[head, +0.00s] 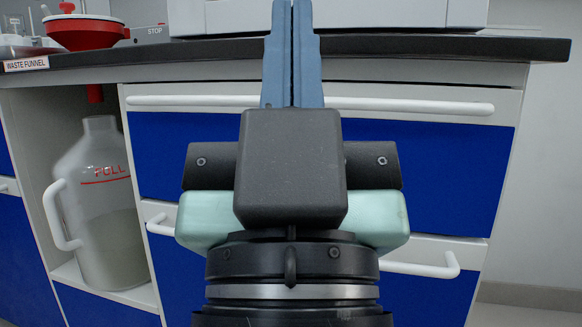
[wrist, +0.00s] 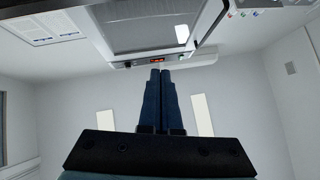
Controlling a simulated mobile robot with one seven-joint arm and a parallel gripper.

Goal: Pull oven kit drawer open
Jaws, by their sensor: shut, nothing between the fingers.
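A blue upper drawer (head: 435,160) with a long white bar handle (head: 420,105) sits under the dark countertop. A lower blue drawer (head: 425,293) has its own white handle (head: 425,268). Both look closed, and no label shows which is the oven kit drawer. My gripper (head: 292,4) points upward in front of the cabinet, its blue fingers together and empty. It hides the middle of both handles; I cannot tell whether it touches the upper one. The shut fingers also show in the wrist view (wrist: 160,72).
A clear jug (head: 105,225) stands in the open bay at left, below a red funnel (head: 85,32). The dark countertop edge (head: 440,50) overhangs the drawers. A pale appliance (head: 370,15) stands on it. A boxy appliance with a dark window (wrist: 150,33) shows in the wrist view.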

